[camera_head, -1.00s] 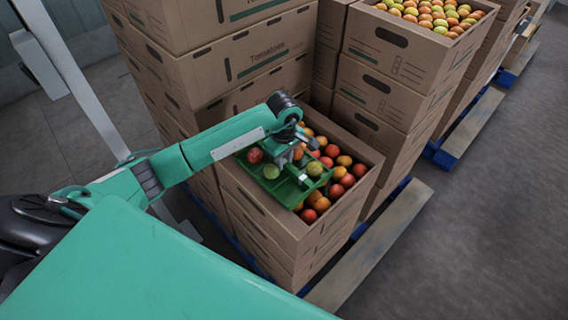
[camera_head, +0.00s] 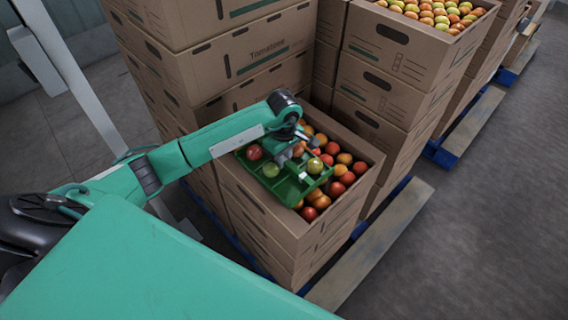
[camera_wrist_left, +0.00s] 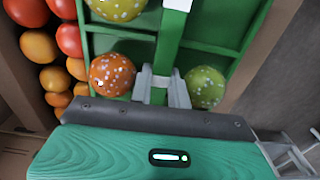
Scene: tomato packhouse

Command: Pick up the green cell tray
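The green cell tray (camera_head: 287,190) sits at the top of an open carton of tomatoes, over its left part. It holds a red tomato (camera_head: 254,152), a green one (camera_head: 271,170), a yellow-green one (camera_head: 315,166) and an orange one (camera_wrist_left: 110,74); some cells are empty. My left gripper (camera_head: 300,155) is above the tray. In the left wrist view its pale fingers (camera_wrist_left: 160,88) are closed around the tray's central green divider (camera_wrist_left: 168,45), between the orange and green tomatoes. My right gripper is not in view.
The open carton (camera_head: 262,207) holds loose tomatoes right of the tray and tops a stack on a blue pallet. Taller carton stacks (camera_head: 245,55) stand behind and another open tomato carton (camera_head: 400,45) is at upper right. Grey floor (camera_head: 490,230) is clear at right.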

